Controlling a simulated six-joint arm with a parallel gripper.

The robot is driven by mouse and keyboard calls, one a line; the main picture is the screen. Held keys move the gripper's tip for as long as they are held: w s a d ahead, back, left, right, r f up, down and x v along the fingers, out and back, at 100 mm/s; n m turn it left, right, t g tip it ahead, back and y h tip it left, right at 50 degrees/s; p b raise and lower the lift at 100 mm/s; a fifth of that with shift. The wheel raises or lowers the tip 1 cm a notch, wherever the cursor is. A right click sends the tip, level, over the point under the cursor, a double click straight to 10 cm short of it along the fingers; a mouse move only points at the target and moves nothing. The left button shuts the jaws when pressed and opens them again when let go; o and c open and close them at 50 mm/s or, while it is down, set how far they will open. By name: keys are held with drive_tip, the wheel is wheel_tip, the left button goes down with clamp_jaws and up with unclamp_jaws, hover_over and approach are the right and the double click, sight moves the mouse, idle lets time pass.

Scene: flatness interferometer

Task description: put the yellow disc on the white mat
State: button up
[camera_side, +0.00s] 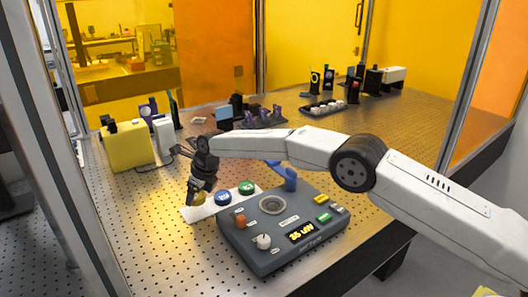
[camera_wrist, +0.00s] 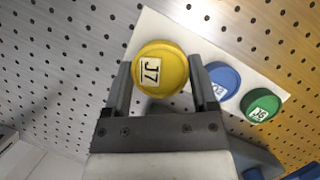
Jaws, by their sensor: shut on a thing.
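The yellow disc (camera_wrist: 160,69), marked J7, is between the two fingers of my gripper (camera_wrist: 160,80) in the wrist view, and the gripper is shut on it. In the side view the disc (camera_side: 199,197) shows only in part below my gripper (camera_side: 198,190). The white mat (camera_side: 205,210) lies on the perforated table and shows beneath and beside the disc in the wrist view (camera_wrist: 172,30). The disc is over or on the left end of the mat; I cannot tell whether it touches. A blue disc (camera_wrist: 223,77) and a green disc (camera_wrist: 261,104) are on the mat to its right.
A grey instrument box (camera_side: 282,226) with a round well, knobs and a lit display stands just in front of the mat. A yellow box (camera_side: 126,146) stands at the left. A black tray (camera_side: 322,108) with white pieces is farther back. Bare table lies left of the mat.

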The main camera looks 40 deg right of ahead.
sight(198, 211)
drive_tip(key=shift+w+f, duration=0.1)
drive_tip(key=shift+f, duration=0.05)
drive_tip(key=shift+f, duration=0.15)
drive_tip(key=shift+w+f, duration=0.1)
drive_tip(key=shift+f, duration=1.45)
drive_tip(key=shift+f, duration=0.15)
drive_tip(key=o, duration=1.3)
drive_tip(key=shift+r, duration=0.65)
drive_tip(key=shift+s+v, duration=0.2)
drive_tip(key=shift+v, duration=5.3)
